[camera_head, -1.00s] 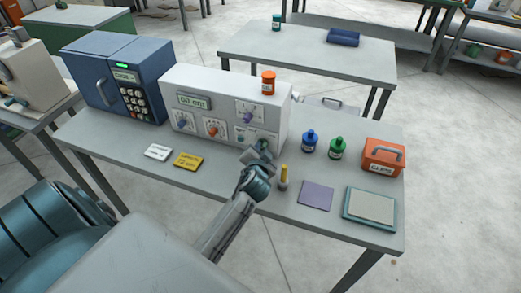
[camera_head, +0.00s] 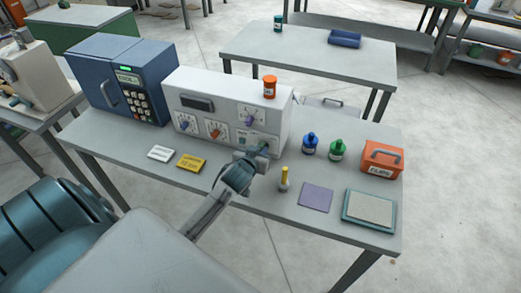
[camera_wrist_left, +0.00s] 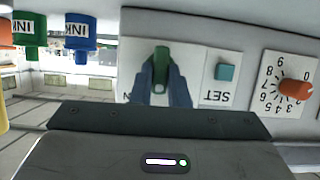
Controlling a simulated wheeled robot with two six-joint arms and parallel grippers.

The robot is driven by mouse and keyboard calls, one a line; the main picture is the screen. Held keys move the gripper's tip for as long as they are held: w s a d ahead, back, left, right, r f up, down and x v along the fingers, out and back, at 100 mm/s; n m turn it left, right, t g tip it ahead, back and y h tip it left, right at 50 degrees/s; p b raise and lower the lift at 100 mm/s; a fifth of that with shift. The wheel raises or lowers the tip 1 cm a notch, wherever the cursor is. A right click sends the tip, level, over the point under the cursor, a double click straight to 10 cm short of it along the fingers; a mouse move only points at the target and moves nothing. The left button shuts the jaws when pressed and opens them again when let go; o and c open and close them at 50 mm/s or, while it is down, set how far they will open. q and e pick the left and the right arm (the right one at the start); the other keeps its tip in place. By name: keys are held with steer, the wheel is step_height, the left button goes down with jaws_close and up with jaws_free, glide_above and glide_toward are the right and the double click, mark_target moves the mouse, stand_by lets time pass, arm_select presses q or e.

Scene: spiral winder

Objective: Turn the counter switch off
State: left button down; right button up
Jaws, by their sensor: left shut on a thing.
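The white machine (camera_head: 220,85) stands on the table with a dark display (camera_head: 198,105) and several knobs on its front. The green switch lever (camera_wrist_left: 161,62) sits on a pale plate at the machine's lower right front, beside a teal SET button (camera_wrist_left: 225,71). My left gripper (camera_wrist_left: 160,88) is shut on the green lever, with one finger on each side of it. In the head view my left gripper (camera_head: 259,153) covers part of the lower right panel. The right gripper is not in view.
A blue keypad box (camera_head: 120,75) stands left of the machine. An orange-capped bottle (camera_head: 270,88) is on top.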

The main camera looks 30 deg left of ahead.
arm_select(q)
steer(key=n+h, duration=0.1)
steer(key=n+h+p, duration=0.1)
steer(key=n, duration=0.1)
steer(key=shift+a+t, duration=0.25)
steer(key=shift+t, duration=0.15)
steer(key=shift+a+f+n+t+h, duration=0.1)
steer(key=shift+n+t+h, duration=0.4)
steer(key=shift+n, duration=0.6)
steer(key=shift+h, duration=0.3)
steer(key=c, duration=1.4)
jaws_free()
steer(key=shift+s, duration=0.1)
steer(key=v, duration=1)
steer(key=shift+s, duration=0.35)
